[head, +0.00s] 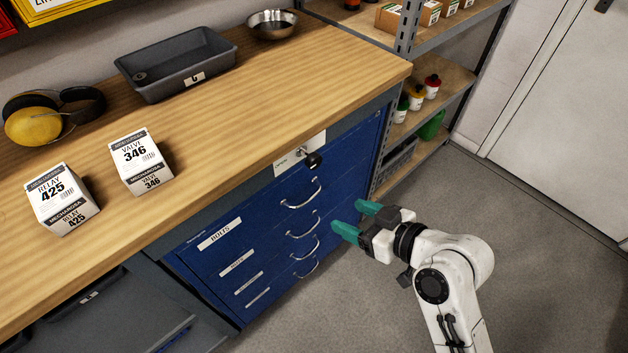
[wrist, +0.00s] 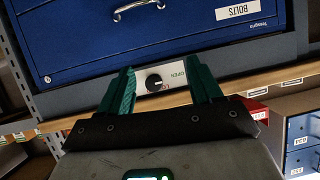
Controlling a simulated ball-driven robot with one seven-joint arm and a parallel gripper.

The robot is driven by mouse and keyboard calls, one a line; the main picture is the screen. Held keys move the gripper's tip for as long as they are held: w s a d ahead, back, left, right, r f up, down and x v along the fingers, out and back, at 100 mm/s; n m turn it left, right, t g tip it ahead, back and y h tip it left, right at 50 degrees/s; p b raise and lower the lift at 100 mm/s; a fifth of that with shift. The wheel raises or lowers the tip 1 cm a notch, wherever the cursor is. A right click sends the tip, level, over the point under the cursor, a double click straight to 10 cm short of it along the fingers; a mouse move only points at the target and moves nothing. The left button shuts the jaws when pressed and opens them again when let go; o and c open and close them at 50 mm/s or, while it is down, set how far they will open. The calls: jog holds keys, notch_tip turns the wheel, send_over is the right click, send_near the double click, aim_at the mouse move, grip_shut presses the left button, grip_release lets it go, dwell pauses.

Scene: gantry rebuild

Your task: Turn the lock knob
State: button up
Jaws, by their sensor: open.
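The lock knob (head: 313,160) is a small round black knob on a white plate (head: 293,157) at the top of the blue drawer cabinet, under the worktop edge. In the wrist view the knob (wrist: 153,81) appears between my finger lines, with the word OPEN beside it on its plate and a partly hidden red marking. I cannot tell which marking it points to. My gripper (head: 356,219) has teal fingers that are spread and empty. It is out in front of the drawers, lower and to the right of the knob in the head view, apart from it.
The blue drawers (head: 281,226) have protruding metal handles (head: 301,195). The wooden worktop (head: 215,120) overhangs above, holding two boxes, a grey tray (head: 182,68) and a metal bowl. A shelf rack (head: 404,45) stands to the right. The floor before the cabinet is clear.

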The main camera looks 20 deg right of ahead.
aim_at(317, 162)
jog(key=w+r+t+b, duration=0.1)
jog(key=w, duration=0.4)
jog(key=w+a+r+t+b, duration=0.1)
jog(key=w+t, duration=0.1)
jog(key=w, duration=0.3)
jog(key=w+a+t+b, duration=0.1)
jog(key=w+t, duration=0.1)
jog(key=w, duration=0.2)
jog(key=shift+w+a+r+y, duration=0.2)
jog(key=shift+w+r+y, duration=0.2)
jog(key=shift+c, duration=0.4)
jog(key=c, duration=0.9)
jog(key=shift+c, duration=0.2)
